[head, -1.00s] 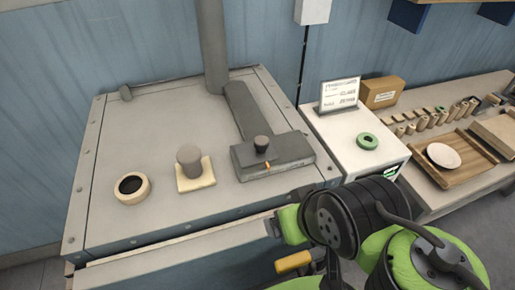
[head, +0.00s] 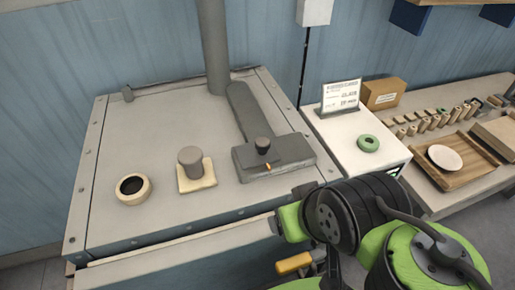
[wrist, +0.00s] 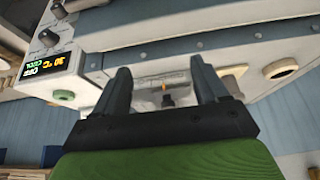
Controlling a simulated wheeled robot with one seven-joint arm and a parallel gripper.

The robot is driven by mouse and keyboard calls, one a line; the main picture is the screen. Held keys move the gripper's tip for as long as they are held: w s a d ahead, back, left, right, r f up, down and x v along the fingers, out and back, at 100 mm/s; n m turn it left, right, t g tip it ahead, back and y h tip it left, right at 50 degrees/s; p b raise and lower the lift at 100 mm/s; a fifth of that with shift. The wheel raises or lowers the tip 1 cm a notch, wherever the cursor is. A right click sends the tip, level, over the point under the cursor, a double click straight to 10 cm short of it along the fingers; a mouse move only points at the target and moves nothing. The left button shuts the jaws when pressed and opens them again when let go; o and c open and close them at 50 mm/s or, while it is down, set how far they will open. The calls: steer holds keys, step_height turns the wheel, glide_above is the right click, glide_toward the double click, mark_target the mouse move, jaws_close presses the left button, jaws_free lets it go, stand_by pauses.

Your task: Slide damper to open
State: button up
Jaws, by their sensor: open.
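The damper is a dark grey slide housing (head: 292,160) on top of the plate dryer (head: 150,115), at the front end of a flat grey duct. A dark round knob (head: 262,146) stands at the left part of its top, with a small orange pointer (head: 268,167) in front of it. In the wrist view, my gripper (wrist: 160,80) is open, its two dark fingers apart and nothing held. The orange pointer (wrist: 163,87) and damper show in the gap, beyond the fingers and apart from them. In the head view my arm hides most of the gripper.
A grey cylinder on a pale square base (head: 190,167) and a pale ring (head: 132,188) stand left of the damper. A vertical pipe (head: 212,45) rises behind. A white control box with a green knob (head: 368,143) stands at the right. A yellow handle (head: 293,263) is below.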

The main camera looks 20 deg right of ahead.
steer(key=w+r+m+g+p, duration=0.1)
steer(key=w+r, duration=0.2)
steer(key=w+d+r+m+p, duration=0.1)
steer(key=w+r, duration=0.2)
steer(key=r, duration=0.1)
steer(key=w+r+m+g+p, duration=0.1)
steer(key=w+r+m+p, duration=0.1)
steer(key=w+r, duration=0.1)
steer(key=shift+w+d+r+g, duration=0.3)
steer(key=shift+w+r, duration=0.05)
steer(key=shift+r, duration=0.15)
steer(key=shift+c, duration=0.4)
step_height(320, 180, up, 4)
steer(key=m+g+p, duration=0.3)
steer(key=m+p, duration=0.1)
steer(key=m, duration=0.1)
glide_above(263, 141)
step_height(263, 141, down, 16)
steer(key=b, duration=0.5)
steer(key=shift+w+f, duration=0.1)
steer(key=shift+f, duration=0.15)
steer(key=shift+c, duration=0.3)
jaws_close()
